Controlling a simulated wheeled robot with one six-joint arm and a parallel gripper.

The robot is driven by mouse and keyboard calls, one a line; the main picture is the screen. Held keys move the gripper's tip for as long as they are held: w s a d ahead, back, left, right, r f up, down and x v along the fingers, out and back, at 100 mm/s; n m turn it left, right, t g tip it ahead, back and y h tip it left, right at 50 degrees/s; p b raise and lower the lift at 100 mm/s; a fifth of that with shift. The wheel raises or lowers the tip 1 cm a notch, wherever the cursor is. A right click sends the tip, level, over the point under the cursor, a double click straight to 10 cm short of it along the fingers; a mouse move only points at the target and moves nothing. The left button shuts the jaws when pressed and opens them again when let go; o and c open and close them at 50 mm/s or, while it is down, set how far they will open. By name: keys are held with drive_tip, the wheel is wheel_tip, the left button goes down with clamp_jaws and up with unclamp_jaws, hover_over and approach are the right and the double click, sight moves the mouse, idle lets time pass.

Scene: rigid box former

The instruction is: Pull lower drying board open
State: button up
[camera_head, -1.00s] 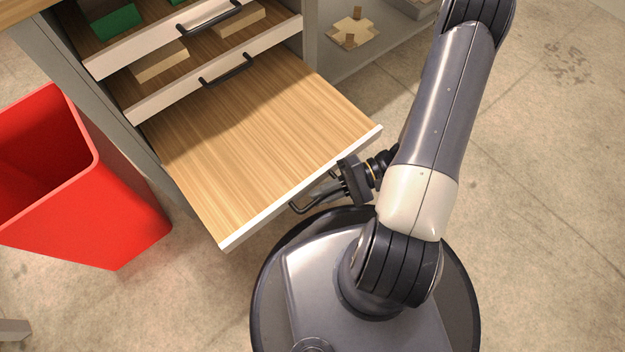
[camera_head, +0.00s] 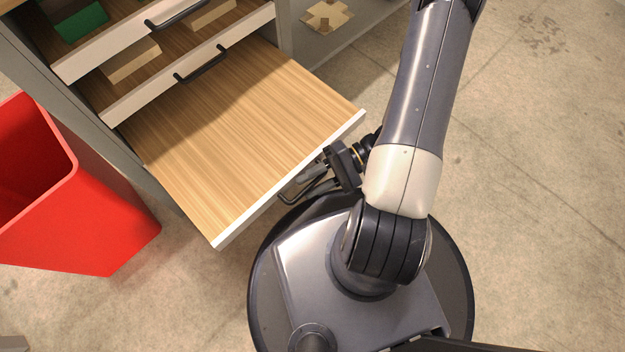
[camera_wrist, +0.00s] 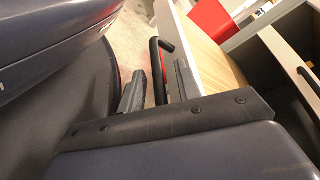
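The lower drying board (camera_head: 245,150) is a wood-coloured panel with a white front edge, standing well out from the cabinet. Its black bar handle (camera_head: 300,190) is on the front edge; it also shows in the wrist view (camera_wrist: 156,75). My gripper (camera_head: 333,172) is at the right part of this handle. The exact contact is partly hidden by the gripper body.
Two upper boards with white fronts and black handles (camera_head: 202,64) hold cartons and a green piece (camera_head: 82,22). A red bin (camera_head: 95,215) stands left of the board. A flat carton (camera_head: 327,16) lies at the cabinet's right. Floor at right is clear.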

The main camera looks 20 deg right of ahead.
drive_tip(key=p+v, duration=0.3)
drive_tip(key=v, duration=0.7)
drive_tip(key=shift+d, duration=0.4)
drive_tip(key=shift+w+a, duration=0.1)
drive_tip(key=b+x, duration=0.3)
drive_tip(key=x, duration=0.6)
drive_tip(key=shift+a+f, duration=0.1)
drive_tip(key=shift+a, duration=0.8)
